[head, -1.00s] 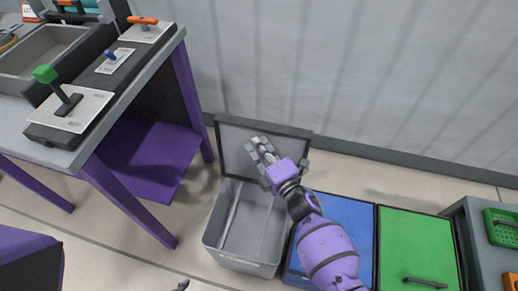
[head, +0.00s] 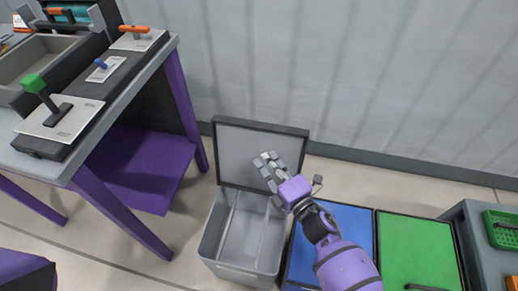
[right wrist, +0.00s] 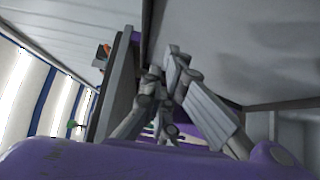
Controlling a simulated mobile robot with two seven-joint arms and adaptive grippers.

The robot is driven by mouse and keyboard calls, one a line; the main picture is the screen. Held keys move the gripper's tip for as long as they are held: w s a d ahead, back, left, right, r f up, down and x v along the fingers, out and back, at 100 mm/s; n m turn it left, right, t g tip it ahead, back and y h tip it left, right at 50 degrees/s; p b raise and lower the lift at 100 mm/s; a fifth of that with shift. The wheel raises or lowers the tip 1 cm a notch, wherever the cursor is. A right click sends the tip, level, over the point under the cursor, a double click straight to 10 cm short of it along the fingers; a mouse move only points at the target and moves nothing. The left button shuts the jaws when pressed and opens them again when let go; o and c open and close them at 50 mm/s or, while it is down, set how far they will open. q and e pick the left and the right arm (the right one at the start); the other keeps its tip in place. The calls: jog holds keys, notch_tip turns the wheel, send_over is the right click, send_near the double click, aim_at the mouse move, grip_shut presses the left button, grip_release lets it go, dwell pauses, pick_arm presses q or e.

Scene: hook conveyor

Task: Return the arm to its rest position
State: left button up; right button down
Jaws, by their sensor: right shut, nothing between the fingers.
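My right gripper (head: 267,163) is purple with grey fingers and shows in the head view, in front of the raised lid of the grey bin. Its fingers are closed together with nothing between them. In the right wrist view its fingers (right wrist: 170,68) also come together. My right arm comes up from the bottom right, passing over the blue lid. My left gripper does not show.
The open grey bin (head: 222,262) stands below, its lid (head: 232,142) raised. Beside it are a blue lid (head: 352,226) and a green lid (head: 415,250). A purple-legged table (head: 122,90) with levers is at left. A grey unit (head: 482,256) with a green basket (head: 503,231) is at right.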

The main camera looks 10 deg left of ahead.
jog(key=v, duration=0.5)
